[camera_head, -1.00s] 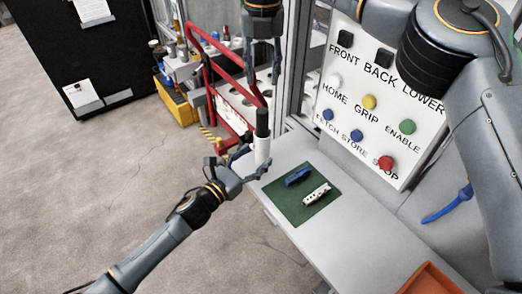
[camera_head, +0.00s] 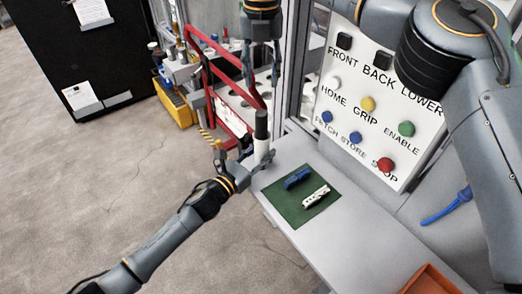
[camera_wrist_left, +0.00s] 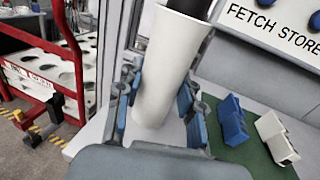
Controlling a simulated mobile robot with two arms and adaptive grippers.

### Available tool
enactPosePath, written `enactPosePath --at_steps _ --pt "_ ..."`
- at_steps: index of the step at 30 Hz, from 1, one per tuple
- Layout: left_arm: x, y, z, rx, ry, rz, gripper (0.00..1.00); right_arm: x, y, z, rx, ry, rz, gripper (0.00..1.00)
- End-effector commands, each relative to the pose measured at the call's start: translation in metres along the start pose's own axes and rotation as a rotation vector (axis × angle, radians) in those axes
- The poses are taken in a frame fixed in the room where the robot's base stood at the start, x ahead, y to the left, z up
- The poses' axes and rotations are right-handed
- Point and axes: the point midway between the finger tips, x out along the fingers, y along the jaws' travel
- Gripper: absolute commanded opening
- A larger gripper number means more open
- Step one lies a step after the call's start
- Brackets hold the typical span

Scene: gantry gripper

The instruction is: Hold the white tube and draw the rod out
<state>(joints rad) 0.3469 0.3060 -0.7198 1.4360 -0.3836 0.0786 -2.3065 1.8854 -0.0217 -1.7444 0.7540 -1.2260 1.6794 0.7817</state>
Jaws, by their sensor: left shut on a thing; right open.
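The white tube (camera_head: 262,152) stands upright at the left edge of the grey worktop, with the dark rod (camera_head: 261,124) sticking out of its top. My left gripper (camera_head: 256,160) is shut around the tube. In the left wrist view the tube (camera_wrist_left: 163,75) sits between the blue-padded fingers (camera_wrist_left: 156,98), and the rod (camera_wrist_left: 188,6) shows at its mouth. My right gripper (camera_head: 262,82) points down above the rod, open and empty, its fingers apart. A gap seems to lie between its fingertips and the rod. The tube's base is partly hidden by my left gripper.
A green mat (camera_head: 327,203) with a blue piece (camera_head: 297,178) and a white piece (camera_head: 316,196) lies right of the tube. A button panel (camera_head: 345,100) stands behind. A red-framed rack (camera_head: 207,88) is behind left. An orange tray (camera_head: 432,281) is at the front right.

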Motion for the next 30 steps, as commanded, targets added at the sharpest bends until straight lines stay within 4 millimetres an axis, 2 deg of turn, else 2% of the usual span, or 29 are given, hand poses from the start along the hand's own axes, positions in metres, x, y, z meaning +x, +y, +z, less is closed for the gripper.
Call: enactPosePath --at_steps 10,16,30 --pt "0.000 0.000 0.000 0.000 0.001 0.000 0.06 0.012 0.001 -0.001 -0.145 0.005 0.001 0.56" --pt "0.000 0.000 0.000 0.000 0.001 0.000 0.06 0.025 -0.001 0.000 -0.173 0.002 -0.001 0.56" --pt "0.000 0.000 0.000 0.000 0.001 0.001 0.06 0.108 -0.001 -0.001 -0.171 0.003 -0.001 0.56"
